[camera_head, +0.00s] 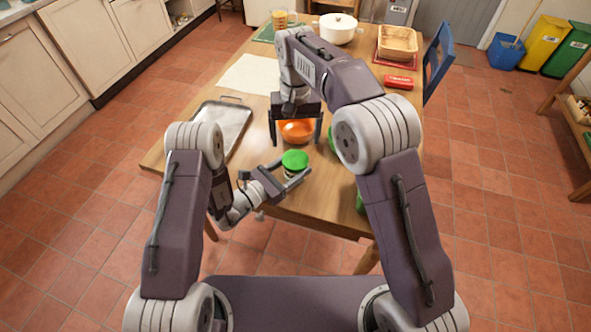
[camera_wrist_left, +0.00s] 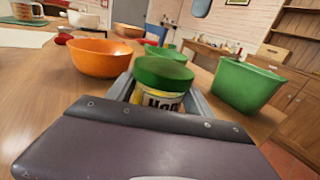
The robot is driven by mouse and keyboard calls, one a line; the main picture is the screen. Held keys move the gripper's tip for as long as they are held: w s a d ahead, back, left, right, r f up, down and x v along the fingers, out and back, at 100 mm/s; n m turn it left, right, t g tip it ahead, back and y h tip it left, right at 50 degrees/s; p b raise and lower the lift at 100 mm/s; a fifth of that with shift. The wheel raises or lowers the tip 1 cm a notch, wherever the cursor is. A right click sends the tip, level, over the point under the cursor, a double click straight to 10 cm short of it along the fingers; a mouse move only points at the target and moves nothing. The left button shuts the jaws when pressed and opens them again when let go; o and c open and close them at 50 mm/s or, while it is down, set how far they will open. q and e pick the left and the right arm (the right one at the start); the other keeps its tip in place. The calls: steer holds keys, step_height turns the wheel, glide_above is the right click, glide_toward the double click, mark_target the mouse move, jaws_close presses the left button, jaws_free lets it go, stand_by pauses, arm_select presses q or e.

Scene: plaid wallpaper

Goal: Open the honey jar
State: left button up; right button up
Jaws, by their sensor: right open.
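The honey jar, with a green lid (camera_head: 295,159) and a yellow-and-white label (camera_wrist_left: 160,101), stands near the table's front edge. My left gripper (camera_head: 293,172) comes in low from the left. Its fingers lie on both sides of the jar's body below the lid and appear shut on it. The lid is on the jar. My right gripper (camera_head: 296,132) points down with its fingers wide apart and empty. It is beyond the jar, over or in front of an orange bowl (camera_head: 297,136). In the left wrist view the jar's lower part is hidden behind my gripper.
Green bowls (camera_wrist_left: 246,86) stand close to the right of the jar, partly hidden by my right arm in the head view. A metal tray (camera_head: 225,124) lies at left. A white pot (camera_head: 338,29), a basket (camera_head: 397,42) and a red box (camera_head: 398,82) are farther back.

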mark_target(296, 159)
arm_select(q)
jaws_close()
arm_select(e)
steer(key=m, duration=1.3)
steer(key=shift+m, duration=0.4)
steer(key=m, duration=1.3)
step_height(296, 159, down, 8)
steer(key=shift+f, duration=0.1)
steer(key=c, duration=1.5)
steer(key=n, duration=0.3)
